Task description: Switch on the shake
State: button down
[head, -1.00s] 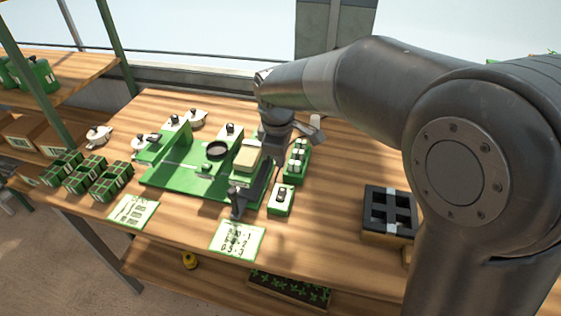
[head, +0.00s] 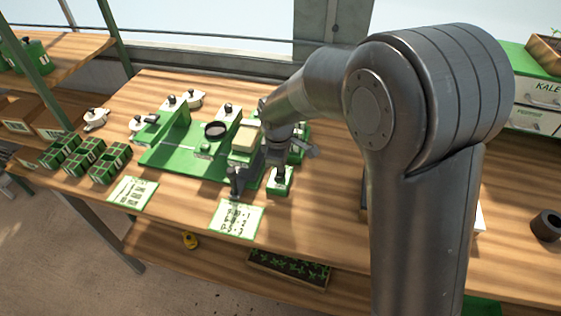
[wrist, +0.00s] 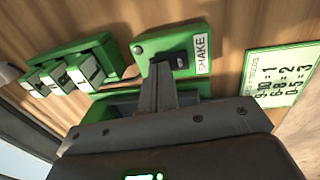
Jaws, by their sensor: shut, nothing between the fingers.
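The shake switch box is a small green box (head: 281,187) at the front right of the green tray seeder in the head view. In the wrist view the box (wrist: 147,46) carries a white label (wrist: 202,50) reading SHAKE and a dark switch (wrist: 183,62). My gripper (wrist: 170,66) is shut and empty, its fingertips over the box top right beside the switch. I cannot tell whether they touch it. The fingers hide part of the switch, so its position is unclear. The green tray seeder (head: 160,157) stands to the left.
A green box with several white rockers (wrist: 65,72) is beside the switch box. A card with numbers (wrist: 285,72) lies on the other side. Seedling pots (head: 85,158) stand at the table's left.

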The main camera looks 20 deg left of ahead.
jog(key=shift+f, duration=0.1)
jog(key=shift+w+f+g, duration=0.15)
jog(key=shift+f+g, duration=0.05)
jog(key=shift+g, duration=0.1)
jog(key=shift+s, duration=0.2)
jog(key=shift+s+r, duration=0.15)
jog(key=shift+s, duration=0.55)
jog(key=shift+r, duration=0.1)
notch_tip(320, 180, up, 14)
jog(key=s, duration=0.2)
